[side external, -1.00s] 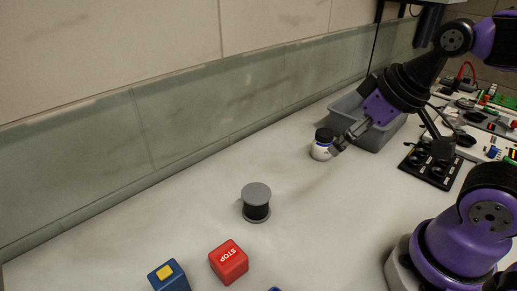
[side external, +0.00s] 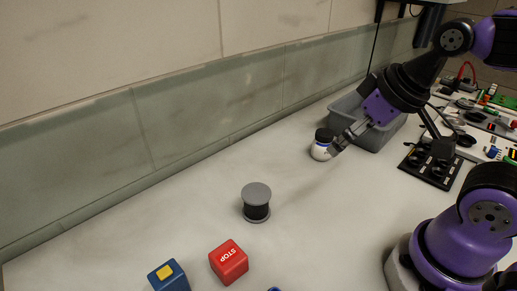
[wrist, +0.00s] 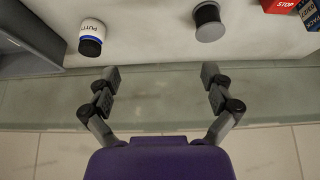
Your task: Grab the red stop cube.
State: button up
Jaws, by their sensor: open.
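The red stop cube (side external: 229,262) sits on the bench near the front, with "STOP" in white on its top face. In the wrist view the red cube (wrist: 281,5) is cut off at the upper right edge. My gripper (side external: 336,148) is far off to the right and back of the cube, by a white jar. In the wrist view my gripper (wrist: 159,88) has its fingers spread wide with nothing between them.
A blue cube with a yellow patch (side external: 168,276) stands left of the red cube. A grey-capped black spool (side external: 256,202) stands behind it. A white putty jar with a dark lid (side external: 321,146) stands before a grey bin (side external: 392,136). The wall (side external: 160,130) runs along the back.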

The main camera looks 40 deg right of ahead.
jog(key=g, duration=0.6)
send_near(228, 255)
jog(key=shift+s, duration=0.4)
notch_tip(228, 255, down, 5)
jog(key=shift+a+r, duration=0.1)
jog(key=f, duration=0.5)
jog(key=shift+w+f, duration=0.25)
jog(key=shift+f, duration=0.15)
jog(key=c, duration=1.2)
